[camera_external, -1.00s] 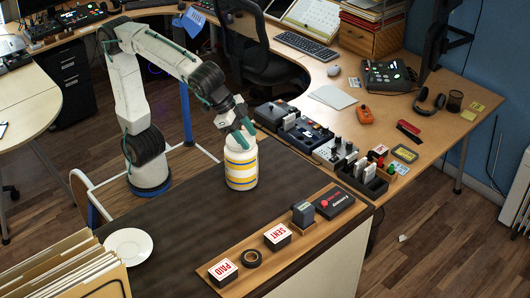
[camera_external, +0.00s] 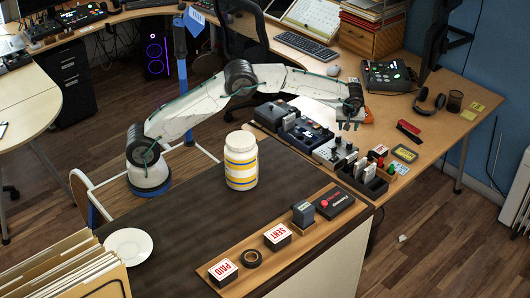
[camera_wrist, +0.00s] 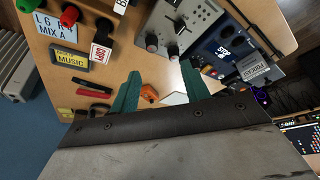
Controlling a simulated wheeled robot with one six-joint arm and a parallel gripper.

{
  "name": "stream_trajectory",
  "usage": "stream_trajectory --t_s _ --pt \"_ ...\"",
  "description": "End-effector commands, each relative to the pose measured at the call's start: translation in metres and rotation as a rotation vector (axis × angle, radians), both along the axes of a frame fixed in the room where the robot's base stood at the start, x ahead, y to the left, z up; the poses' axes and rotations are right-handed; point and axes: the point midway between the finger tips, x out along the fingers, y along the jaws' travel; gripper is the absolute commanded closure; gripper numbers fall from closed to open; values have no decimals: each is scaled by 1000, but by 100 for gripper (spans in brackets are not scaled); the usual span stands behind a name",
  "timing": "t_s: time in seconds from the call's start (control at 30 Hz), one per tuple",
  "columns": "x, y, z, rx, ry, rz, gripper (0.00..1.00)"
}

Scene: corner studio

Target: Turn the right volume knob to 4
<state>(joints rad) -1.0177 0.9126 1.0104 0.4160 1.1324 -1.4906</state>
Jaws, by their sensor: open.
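A grey panel with small knobs (camera_external: 337,152) sits on the wooden desk among other desk devices. My gripper (camera_external: 349,124) hangs over the desk just behind the panel. In the wrist view its two green fingers (camera_wrist: 160,88) are apart with nothing between them, below the knobs in the picture and not touching them.
A white jar with yellow bands (camera_external: 241,161) stands on the dark counter. A dark box with white cards (camera_external: 362,177) sits in front of the panel, and a dark blue device (camera_external: 307,134) is to its left. An orange tool (camera_wrist: 149,93) lies on the desk beyond my fingers.

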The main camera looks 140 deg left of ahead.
Motion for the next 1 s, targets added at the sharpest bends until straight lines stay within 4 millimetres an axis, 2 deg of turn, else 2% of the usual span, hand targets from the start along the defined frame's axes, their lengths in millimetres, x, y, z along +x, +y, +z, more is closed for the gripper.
stream_trajectory --t_s 0.03,0.1,0.23,0.37,0.73,1.0 --pt "-23 17 -21 -3 2 65 53" --pt "-44 33 -39 -1 1 134 53" --pt "-67 46 -58 2 -1 202 53" --pt "-73 50 -69 2 -1 215 53" --pt "-89 62 -120 2 -1 212 53" --pt "-93 65 -132 3 -2 210 53"
